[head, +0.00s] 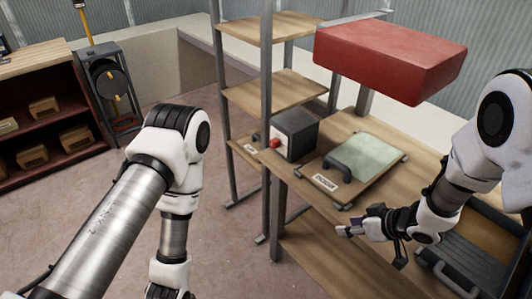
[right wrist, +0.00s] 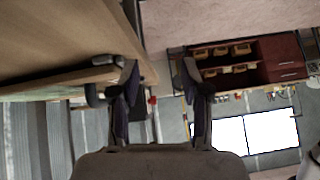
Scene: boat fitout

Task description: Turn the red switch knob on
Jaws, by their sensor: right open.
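The red switch knob (head: 275,143) is on the left-facing side of a dark grey box (head: 297,134) on the wooden bench. It also shows as a small red spot (right wrist: 153,100) between the fingers in the right wrist view. Its exact angle is too small to read. My right gripper (head: 350,225) is open and empty, above the front part of the bench, to the right of and nearer than the knob, clearly apart from it. Its two dark fingers (right wrist: 161,78) stand apart in the wrist view. My left arm reaches down at the lower left; its fingers are out of frame.
A pale green hatch panel (head: 370,155) with a dark handle and a label lies between my right gripper and the box. A red block (head: 390,58) hangs above the bench. A grey shelf post (head: 266,100) stands just left of the box. Floor is free at left.

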